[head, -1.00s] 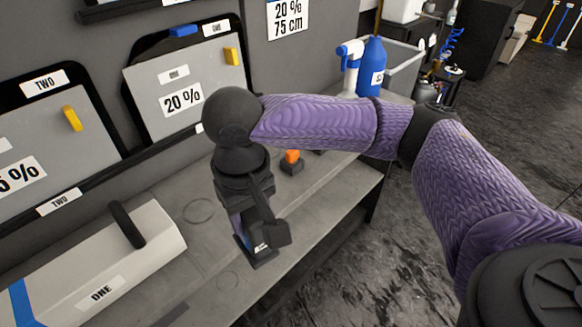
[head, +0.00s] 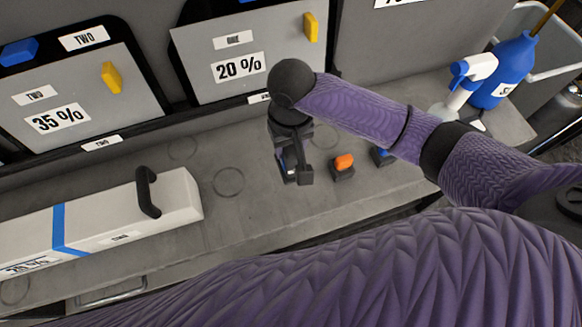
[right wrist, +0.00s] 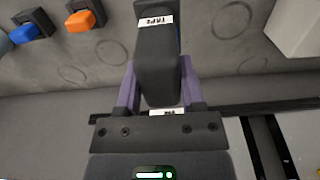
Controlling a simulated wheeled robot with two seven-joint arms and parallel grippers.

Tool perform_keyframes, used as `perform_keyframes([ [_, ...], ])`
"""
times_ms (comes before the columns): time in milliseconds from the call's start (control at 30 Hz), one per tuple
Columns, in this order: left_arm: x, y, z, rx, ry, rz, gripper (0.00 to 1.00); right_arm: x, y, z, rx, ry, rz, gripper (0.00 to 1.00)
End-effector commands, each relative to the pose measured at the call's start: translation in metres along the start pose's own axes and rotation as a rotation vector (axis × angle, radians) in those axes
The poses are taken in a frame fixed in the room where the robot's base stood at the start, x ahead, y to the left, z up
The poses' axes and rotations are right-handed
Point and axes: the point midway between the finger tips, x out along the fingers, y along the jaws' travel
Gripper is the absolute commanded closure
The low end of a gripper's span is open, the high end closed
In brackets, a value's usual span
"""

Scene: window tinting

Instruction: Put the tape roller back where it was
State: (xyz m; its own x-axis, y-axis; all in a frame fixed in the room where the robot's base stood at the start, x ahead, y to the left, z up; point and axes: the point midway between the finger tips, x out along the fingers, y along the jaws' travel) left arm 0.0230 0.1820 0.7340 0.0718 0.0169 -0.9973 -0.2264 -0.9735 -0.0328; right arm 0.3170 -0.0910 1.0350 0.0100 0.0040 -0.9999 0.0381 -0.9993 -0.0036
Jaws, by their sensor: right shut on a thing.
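The tape roller (right wrist: 156,60) is a dark block with a blue edge and a white label that seems to read TAPE. My right gripper (right wrist: 158,92) is shut on it, with a purple finger on each side. In the head view the right gripper (head: 294,160) points down over the grey bench, left of an orange-topped tool. The roller (head: 289,166) shows there as a small blue and dark piece with a white label, partly hidden by the gripper. I cannot tell whether its lower end touches the bench. My left gripper is not in view.
An orange-topped tool (head: 344,162) and a blue one (head: 381,156) stand in dark holders to the right. Drawn circles (head: 228,182) mark bare bench to the left. A white box (head: 178,197) with a black handle lies further left.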

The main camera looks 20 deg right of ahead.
Motion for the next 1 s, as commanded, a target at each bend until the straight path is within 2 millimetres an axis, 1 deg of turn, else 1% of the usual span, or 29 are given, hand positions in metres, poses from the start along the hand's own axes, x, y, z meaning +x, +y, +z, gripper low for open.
perform_keyframes([
  [33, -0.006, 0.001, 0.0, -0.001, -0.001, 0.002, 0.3, 0.001, -0.002, 0.003, 0.001, -0.007, 0.001, 1.0],
  [67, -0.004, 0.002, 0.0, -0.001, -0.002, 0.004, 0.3, 0.008, -0.002, 0.004, 0.003, -0.009, 0.003, 1.0],
  [200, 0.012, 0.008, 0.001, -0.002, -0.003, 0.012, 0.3, 0.05, -0.001, 0.006, 0.003, -0.012, 0.007, 1.0],
  [300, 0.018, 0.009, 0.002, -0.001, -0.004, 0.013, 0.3, 0.067, -0.001, 0.005, 0.003, -0.01, 0.006, 1.0],
  [367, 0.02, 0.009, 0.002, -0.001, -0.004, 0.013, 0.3, 0.074, -0.001, 0.005, 0.003, -0.01, 0.006, 1.0],
  [533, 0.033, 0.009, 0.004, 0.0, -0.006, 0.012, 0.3, 0.105, -0.001, 0.006, 0.002, -0.009, 0.007, 1.0],
  [567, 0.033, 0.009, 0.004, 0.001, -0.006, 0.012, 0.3, 0.107, -0.001, 0.006, 0.001, -0.009, 0.007, 1.0],
  [733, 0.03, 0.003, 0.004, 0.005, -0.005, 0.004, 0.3, 0.105, -0.001, 0.005, 0.001, -0.006, 0.006, 1.0],
  [867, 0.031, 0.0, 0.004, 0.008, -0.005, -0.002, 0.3, 0.107, -0.001, 0.005, 0.002, -0.007, 0.005, 1.0],
  [900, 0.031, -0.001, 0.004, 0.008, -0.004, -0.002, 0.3, 0.108, -0.001, 0.005, 0.002, -0.007, 0.005, 0.46],
  [967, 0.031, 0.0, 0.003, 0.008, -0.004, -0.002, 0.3, 0.107, -0.001, 0.005, 0.002, -0.007, 0.006, 0.33],
  [1000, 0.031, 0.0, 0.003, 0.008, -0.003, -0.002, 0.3, 0.107, -0.001, 0.005, 0.002, -0.007, 0.006, 0.25],
])
